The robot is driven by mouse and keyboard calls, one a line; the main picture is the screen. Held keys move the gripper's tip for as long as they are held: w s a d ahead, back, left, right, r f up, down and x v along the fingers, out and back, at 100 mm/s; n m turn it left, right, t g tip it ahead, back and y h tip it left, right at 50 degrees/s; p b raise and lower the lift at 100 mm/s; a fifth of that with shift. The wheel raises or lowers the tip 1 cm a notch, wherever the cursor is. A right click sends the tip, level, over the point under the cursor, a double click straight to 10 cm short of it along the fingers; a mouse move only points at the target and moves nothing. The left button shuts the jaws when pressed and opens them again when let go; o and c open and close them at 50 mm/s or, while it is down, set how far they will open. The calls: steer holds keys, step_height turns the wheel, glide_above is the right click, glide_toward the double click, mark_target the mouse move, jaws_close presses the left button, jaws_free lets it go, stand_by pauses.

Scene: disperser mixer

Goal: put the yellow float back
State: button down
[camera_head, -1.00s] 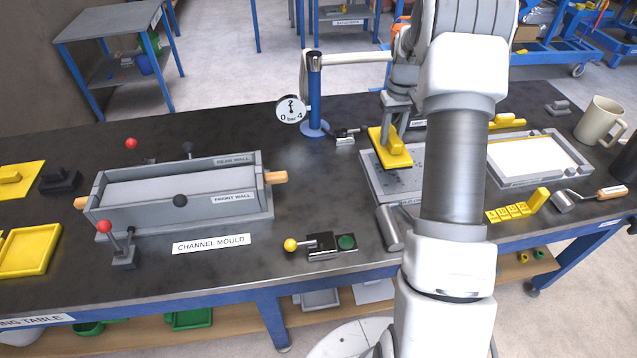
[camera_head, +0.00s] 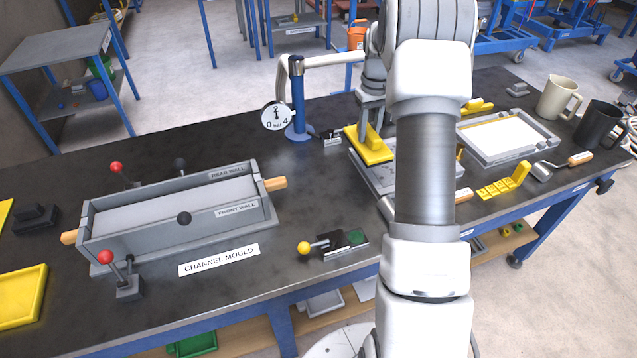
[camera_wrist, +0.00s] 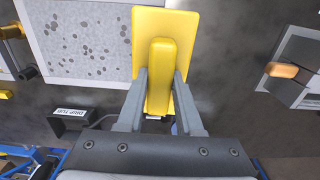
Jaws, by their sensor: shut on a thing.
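The yellow float (camera_head: 369,145) is a flat yellow plate with a raised yellow handle. In the wrist view the float (camera_wrist: 166,46) shows with its handle between the two grey fingers. My gripper (camera_wrist: 160,92) is shut on the handle. In the head view my gripper (camera_head: 371,108) points down with the float, which is tilted and appears held above the table at the left edge of the grey speckled slab (camera_wrist: 80,45). My arm hides part of the slab's tray in the head view.
The channel mould (camera_head: 180,208) stands on the left. A blue post with a gauge (camera_head: 277,116) stands just left of the float. A white-filled tray (camera_head: 500,137), a trowel (camera_head: 560,165) and two mugs (camera_head: 557,97) are on the right.

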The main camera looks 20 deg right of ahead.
steer(key=a+f, duration=0.2)
steer(key=a, duration=0.1)
steer(key=w+a+f, duration=0.1)
steer(key=a+f, duration=0.1)
steer(key=a, duration=0.2)
steer(key=w+a+f, duration=0.1)
steer(key=a+f, duration=0.2)
steer(key=a, duration=0.1)
steer(key=shift+w+a, duration=0.15)
steer(key=shift+a, duration=0.05)
steer(key=shift+f+b, duration=0.35)
steer(key=shift+f, duration=1.65)
steer(key=shift+f, duration=0.15)
steer(key=c, duration=0.6)
jaws_free()
steer(key=shift+o, duration=0.2)
